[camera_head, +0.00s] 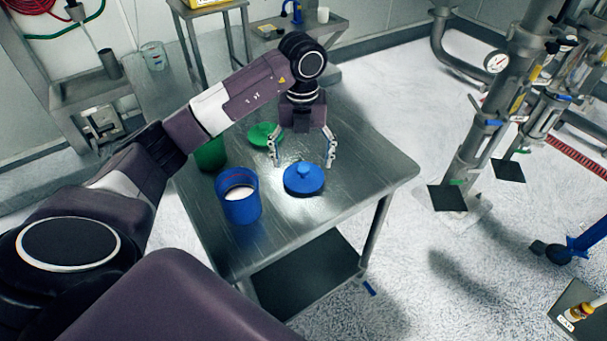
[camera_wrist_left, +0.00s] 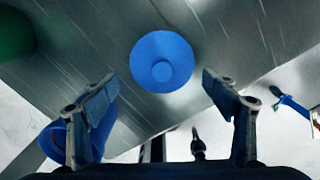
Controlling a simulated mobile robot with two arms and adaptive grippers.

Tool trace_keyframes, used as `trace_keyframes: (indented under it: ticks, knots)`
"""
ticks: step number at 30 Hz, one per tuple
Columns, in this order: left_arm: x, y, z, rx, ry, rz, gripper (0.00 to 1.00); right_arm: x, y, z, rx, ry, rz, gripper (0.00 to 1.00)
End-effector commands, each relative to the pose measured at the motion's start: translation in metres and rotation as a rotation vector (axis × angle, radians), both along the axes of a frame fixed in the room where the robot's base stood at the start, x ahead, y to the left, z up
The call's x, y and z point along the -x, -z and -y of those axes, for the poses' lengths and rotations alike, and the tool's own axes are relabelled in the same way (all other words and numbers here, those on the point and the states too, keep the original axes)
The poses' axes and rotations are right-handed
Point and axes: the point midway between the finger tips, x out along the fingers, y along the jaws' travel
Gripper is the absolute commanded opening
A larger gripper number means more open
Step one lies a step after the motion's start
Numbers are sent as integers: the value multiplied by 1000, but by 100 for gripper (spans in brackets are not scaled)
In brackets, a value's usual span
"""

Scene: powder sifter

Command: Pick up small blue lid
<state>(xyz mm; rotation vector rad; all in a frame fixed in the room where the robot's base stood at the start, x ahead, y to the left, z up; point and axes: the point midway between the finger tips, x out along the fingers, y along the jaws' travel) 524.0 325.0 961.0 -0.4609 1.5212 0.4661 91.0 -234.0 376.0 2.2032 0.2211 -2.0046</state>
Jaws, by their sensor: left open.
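The small blue lid (camera_head: 303,179) lies flat on the steel table, round with a raised knob in its middle. In the left wrist view the blue lid (camera_wrist_left: 162,62) shows from above, ahead of and between my fingers. My left gripper (camera_head: 303,162) is open and empty above the table, close to the lid, with its fingers pointing down. In the left wrist view my left gripper (camera_wrist_left: 163,95) has its fingers spread wider than the lid looks. No contact with the lid is visible. My right gripper is out of view.
The steel table (camera_head: 375,165) also holds a blue container (camera_head: 240,200) with white powder left of the lid. A green container (camera_head: 210,153) and a green lid (camera_head: 264,135) are farther back. The table's right part is clear. Pipework with a gauge (camera_head: 497,62) stands on the right.

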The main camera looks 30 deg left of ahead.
Motion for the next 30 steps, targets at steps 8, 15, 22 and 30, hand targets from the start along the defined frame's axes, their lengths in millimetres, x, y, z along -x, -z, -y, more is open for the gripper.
trace_keyframes:
  ticks: [8, 15, 22, 30]
  knots:
    - [-2, 38, 2, 2, 1, -2, 79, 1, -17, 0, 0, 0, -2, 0]
    - [-3, 49, 2, 2, 2, 1, 79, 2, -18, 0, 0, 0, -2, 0]
    - [-3, 49, 2, 2, 2, 2, 64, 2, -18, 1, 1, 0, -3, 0]
    - [-3, 48, 2, 2, 2, 2, 51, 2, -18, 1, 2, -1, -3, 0]
